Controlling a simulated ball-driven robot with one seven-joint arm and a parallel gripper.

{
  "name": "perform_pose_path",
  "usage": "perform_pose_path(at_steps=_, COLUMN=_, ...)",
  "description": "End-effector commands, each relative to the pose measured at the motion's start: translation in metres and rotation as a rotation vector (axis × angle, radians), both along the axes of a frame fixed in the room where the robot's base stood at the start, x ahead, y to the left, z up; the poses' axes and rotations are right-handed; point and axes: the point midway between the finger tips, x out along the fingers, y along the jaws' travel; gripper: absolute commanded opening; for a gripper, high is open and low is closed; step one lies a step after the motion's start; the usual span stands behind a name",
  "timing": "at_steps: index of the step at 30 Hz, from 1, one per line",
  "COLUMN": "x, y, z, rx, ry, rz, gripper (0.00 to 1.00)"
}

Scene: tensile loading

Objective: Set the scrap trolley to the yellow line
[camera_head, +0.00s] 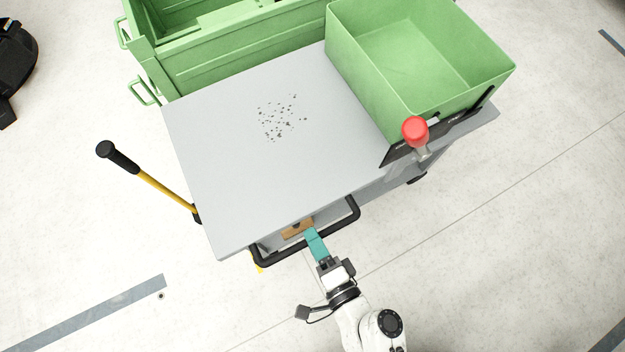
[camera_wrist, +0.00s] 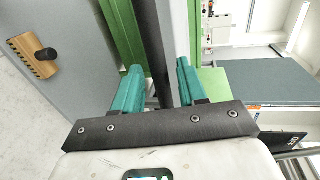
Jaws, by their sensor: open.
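The scrap trolley has a grey top (camera_head: 230,160) with dark specks scattered on it. A black push handle (camera_head: 310,242) sticks out from its near side. My gripper (camera_head: 314,240) is at this handle, its teal fingers pointing toward the trolley. In the wrist view the black handle bar (camera_wrist: 152,40) runs between the two open fingers (camera_wrist: 160,78), with gaps showing on both sides. A small yellow patch (camera_head: 258,266) shows below the handle's left end; I cannot tell whether it is a floor line or a trolley part.
An open green bin (camera_head: 410,55) stands on the top's right side, near a red knob (camera_head: 415,128). A yellow lever with black grip (camera_head: 150,178) juts out left. A larger green container (camera_head: 230,45) stands behind. Blue-grey stripes (camera_head: 100,312) mark the open floor.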

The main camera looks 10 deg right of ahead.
Motion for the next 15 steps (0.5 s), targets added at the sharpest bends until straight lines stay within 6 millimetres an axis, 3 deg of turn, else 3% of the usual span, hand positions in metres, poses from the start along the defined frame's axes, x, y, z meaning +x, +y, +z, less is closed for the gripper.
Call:
perform_pose_path(at_steps=9, x=-0.058, y=-0.02, z=0.01, rx=0.0, ry=0.004, rz=0.0, gripper=0.42)
perform_pose_path(at_steps=15, x=-0.081, y=-0.029, z=0.016, rx=-0.001, ry=0.003, rz=0.001, gripper=0.42)
